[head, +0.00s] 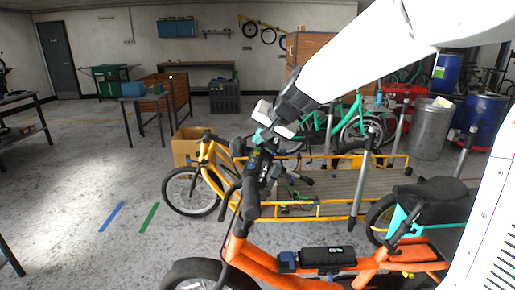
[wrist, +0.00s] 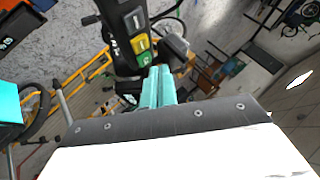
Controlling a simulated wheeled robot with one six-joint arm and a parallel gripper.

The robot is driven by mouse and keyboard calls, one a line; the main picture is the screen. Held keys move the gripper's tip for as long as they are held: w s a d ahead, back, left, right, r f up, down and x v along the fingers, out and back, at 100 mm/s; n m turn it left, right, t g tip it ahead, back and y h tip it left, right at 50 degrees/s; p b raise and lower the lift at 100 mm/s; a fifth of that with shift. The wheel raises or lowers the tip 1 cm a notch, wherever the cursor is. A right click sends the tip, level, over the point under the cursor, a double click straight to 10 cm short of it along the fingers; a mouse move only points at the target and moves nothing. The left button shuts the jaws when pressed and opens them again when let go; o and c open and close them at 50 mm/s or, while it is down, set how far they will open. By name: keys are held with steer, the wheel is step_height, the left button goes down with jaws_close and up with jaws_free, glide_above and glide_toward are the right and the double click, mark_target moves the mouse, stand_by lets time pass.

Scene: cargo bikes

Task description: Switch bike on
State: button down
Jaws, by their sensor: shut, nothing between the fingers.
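An orange cargo bike (head: 262,262) stands in front of me in the head view, with dark handlebar grips (head: 251,198). In the wrist view a black control unit (wrist: 122,22) on the handlebar carries a grey-white button (wrist: 134,20), a yellow button (wrist: 140,44) and a green button (wrist: 145,60) with a pale symbol. My gripper (wrist: 160,70) is shut and empty, its teal fingers together, with the tips right beside the green button. I cannot tell whether they touch it. In the head view my gripper (head: 262,137) is over the handlebar area.
A yellow cargo bike (head: 335,212) with a long slatted bed stands just behind. A black battery (head: 327,257) sits on the orange frame. A teal bike part (head: 400,225) is at the right. Open floor (head: 80,190) lies to the left.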

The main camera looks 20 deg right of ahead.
mark_target(260, 149)
step_height(260, 149, up, 6)
steer(key=shift+w, duration=0.15)
stand_by(0.4)
